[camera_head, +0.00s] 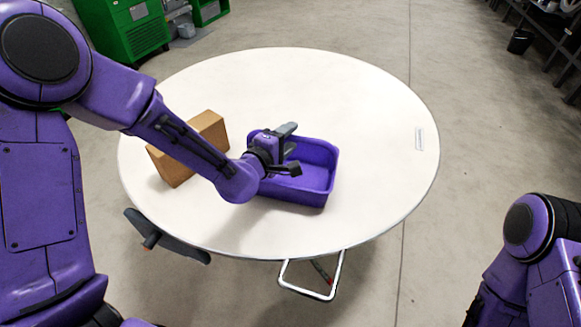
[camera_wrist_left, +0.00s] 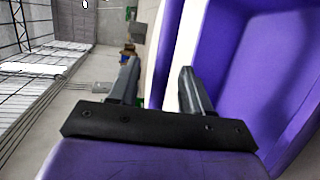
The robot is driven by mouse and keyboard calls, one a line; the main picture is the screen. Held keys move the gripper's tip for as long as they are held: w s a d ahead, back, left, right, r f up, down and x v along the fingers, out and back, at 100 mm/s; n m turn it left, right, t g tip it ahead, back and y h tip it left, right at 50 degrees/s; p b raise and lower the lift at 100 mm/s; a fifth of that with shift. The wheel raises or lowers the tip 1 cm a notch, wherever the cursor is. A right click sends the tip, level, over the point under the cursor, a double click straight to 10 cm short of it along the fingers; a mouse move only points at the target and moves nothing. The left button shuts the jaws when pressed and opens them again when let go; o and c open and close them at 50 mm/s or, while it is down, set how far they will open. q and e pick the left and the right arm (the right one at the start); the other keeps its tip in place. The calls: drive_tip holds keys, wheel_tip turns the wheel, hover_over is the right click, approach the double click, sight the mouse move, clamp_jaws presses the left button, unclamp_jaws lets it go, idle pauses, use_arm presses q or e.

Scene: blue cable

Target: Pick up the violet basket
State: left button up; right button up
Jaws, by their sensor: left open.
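The violet basket (camera_head: 318,178) is an open rectangular tub standing upright on the round white table, right of the table's centre-left. My left gripper (camera_head: 288,140) is at the basket's far left side, partly covering its rim and wall. Its two grey fingers are apart. In the left wrist view the open fingers (camera_wrist_left: 160,84) have a violet strip between them, and the basket (camera_wrist_left: 240,60) fills the right side. I cannot tell whether the fingers touch the wall. My right arm shows at the right edge, but its gripper is out of view.
A brown block (camera_head: 208,128) stands on the white table (camera_head: 370,110) left of the basket, behind my left forearm. A green cabinet (camera_head: 128,28) stands beyond.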

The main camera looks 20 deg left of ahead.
use_arm(q)
drive_tip(key=x, duration=0.3)
drive_tip(key=shift+w+f, duration=0.1)
drive_tip(key=shift+f, duration=0.05)
drive_tip(key=shift+c, duration=0.4)
clamp_jaws()
